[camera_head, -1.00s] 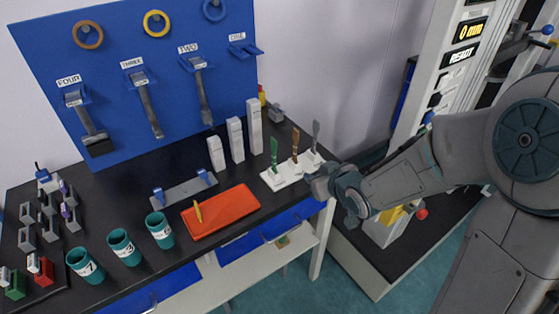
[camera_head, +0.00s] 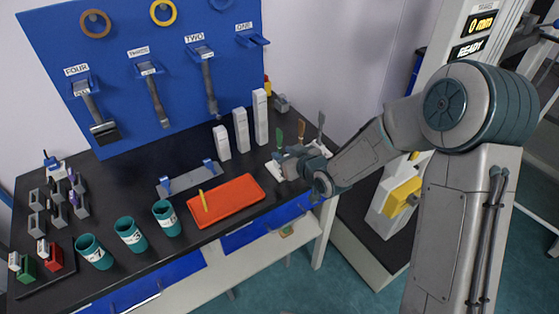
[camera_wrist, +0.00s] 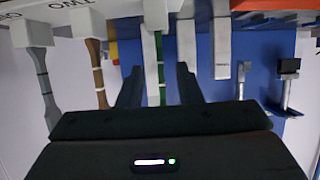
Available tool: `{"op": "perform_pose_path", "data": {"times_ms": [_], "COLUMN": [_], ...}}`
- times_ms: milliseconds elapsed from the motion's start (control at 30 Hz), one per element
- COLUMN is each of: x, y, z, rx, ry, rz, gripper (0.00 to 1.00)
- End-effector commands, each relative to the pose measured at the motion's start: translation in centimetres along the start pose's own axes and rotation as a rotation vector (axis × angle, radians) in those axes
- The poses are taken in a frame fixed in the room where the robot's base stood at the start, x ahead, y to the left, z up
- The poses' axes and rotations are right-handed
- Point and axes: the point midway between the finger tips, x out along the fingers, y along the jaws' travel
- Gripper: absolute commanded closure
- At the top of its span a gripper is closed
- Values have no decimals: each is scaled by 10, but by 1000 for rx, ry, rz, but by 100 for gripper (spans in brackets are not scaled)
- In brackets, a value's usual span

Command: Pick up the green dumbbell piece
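The green dumbbell piece (camera_head: 279,139) stands upright in a white holder (camera_head: 273,168) near the right end of the black table. In the wrist view, which looks upside down, the green piece (camera_wrist: 159,68) lies between my two fingers, with a gap on each side. The lower part of the green piece is partly hidden in the head view.
A brown dumbbell piece (camera_head: 301,131) and a grey one (camera_head: 321,122) stand close by, right of the green one. White blocks (camera_head: 241,130) stand behind. An orange tray (camera_head: 225,200) lies to the left. The blue pegboard (camera_head: 120,45) rises behind the table.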

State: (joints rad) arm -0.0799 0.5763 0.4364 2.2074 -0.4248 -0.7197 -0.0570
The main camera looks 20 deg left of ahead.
Motion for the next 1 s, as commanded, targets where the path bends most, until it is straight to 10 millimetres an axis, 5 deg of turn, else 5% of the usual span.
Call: {"op": "perform_pose_path", "data": {"times_ms": [433,767,867,1000], "x": [46,51,51,51], "y": [-1,-1,-1,-1], "z": [0,1,1,1], "rx": [-1,-1,-1,-1], "ry": [-1,-1,-1,-1], "rz": [-1,0,0,0], "gripper": [68,68,96,100]}}
